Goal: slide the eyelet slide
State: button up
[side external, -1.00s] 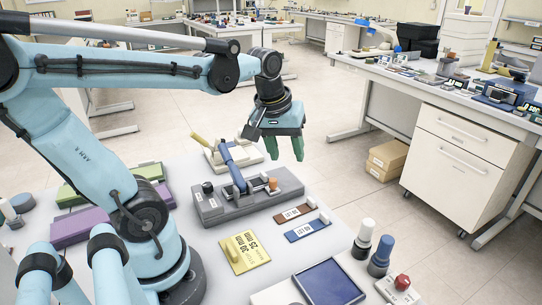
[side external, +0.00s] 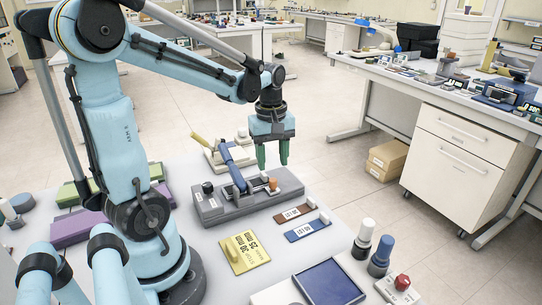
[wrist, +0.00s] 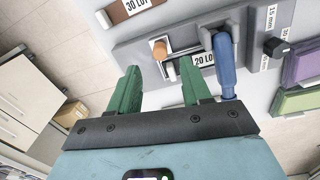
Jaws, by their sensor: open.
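A grey fixture (side external: 250,203) lies on the table and carries a small orange knob (side external: 272,184) at its right end. In the wrist view the orange knob (wrist: 158,49) sits at a pale slot, beside a "20 LOT" label (wrist: 204,60). A blue lever (side external: 236,173) crosses the fixture; it also shows in the wrist view (wrist: 225,67). I cannot tell which part is the eyelet slide. My gripper (side external: 272,160) points down above the fixture, open and empty. In the wrist view its green fingertips (wrist: 159,70) are apart, on either side of the knob's line, not touching it.
A brown strip (side external: 296,213) and a blue strip (side external: 307,231) lie right of the fixture. A yellow plate (side external: 244,252) lies in front. A black knob (side external: 208,187) stands on the fixture's left end. A cream block (side external: 235,156) is behind it. Purple and green blocks are at left.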

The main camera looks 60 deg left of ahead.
aim_at(273, 180)
jog(key=shift+f, duration=2.75)
grip_shut()
